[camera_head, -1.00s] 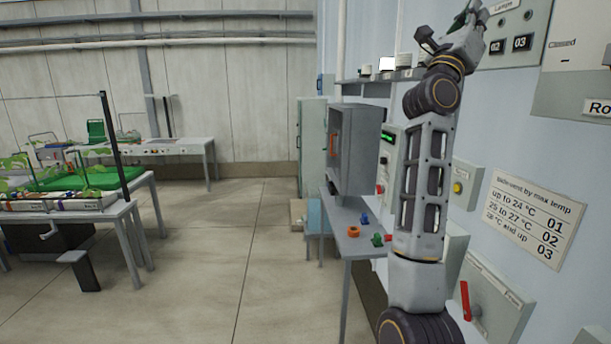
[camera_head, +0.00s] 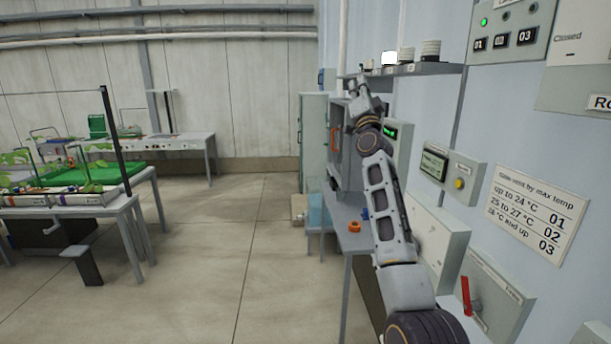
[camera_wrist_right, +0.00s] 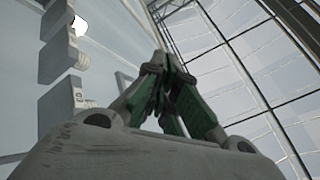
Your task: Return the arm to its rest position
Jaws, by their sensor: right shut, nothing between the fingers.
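My right arm (camera_head: 388,205) reaches up and forward from the lower right in the head view. That view looks up toward the glazed roof. My left gripper is in no view.
The wall at right carries a panel with buttons 01, 02, 03 (camera_head: 502,40), a display box (camera_head: 447,168), a temperature sign (camera_head: 540,208) and a red lever (camera_head: 466,297). A shelf (camera_head: 425,69) juts out. An orange ring (camera_head: 354,227) lies on the side table.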

